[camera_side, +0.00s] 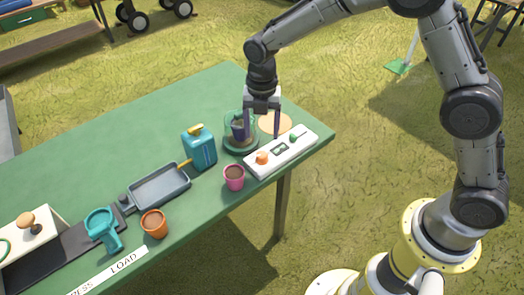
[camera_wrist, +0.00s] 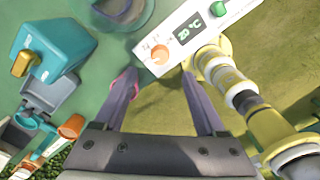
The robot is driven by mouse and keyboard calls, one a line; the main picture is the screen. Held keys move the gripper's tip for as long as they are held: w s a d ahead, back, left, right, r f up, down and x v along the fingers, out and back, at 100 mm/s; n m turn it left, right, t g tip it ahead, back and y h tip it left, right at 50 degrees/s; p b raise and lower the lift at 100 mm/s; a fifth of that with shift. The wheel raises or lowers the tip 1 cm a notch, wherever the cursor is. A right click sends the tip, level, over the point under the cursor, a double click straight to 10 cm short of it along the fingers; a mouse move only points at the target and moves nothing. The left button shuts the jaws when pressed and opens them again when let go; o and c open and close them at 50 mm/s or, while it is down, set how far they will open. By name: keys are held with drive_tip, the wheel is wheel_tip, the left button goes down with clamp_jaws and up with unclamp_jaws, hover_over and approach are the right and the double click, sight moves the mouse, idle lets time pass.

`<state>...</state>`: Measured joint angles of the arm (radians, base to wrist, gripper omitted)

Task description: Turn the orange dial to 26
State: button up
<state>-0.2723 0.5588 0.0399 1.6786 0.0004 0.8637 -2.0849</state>
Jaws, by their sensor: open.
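The orange dial (camera_side: 262,158) sits on the near left part of a white control box (camera_side: 302,147). It also shows in the wrist view (camera_wrist: 160,54), with small markings around it too small to read. A display (camera_wrist: 189,28) between the dials appears to read 20 °C. A green dial (camera_side: 294,138) sits at the box's other end. My gripper (camera_side: 261,137) is open and empty, above the far side of the box. In the wrist view my fingertips (camera_wrist: 157,74) are apart, with the orange dial just beyond them, not between them.
A teal container (camera_side: 200,150), grey tray (camera_side: 160,187) and orange pot (camera_side: 154,223) stand farther left. The green table's (camera_side: 322,136) edge is near the box.

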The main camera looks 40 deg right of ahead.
sight(262, 154)
wheel_tip(262, 154, down, 8)
drive_tip(key=shift+f, duration=0.2)
clamp_jaws()
idle(0.5)
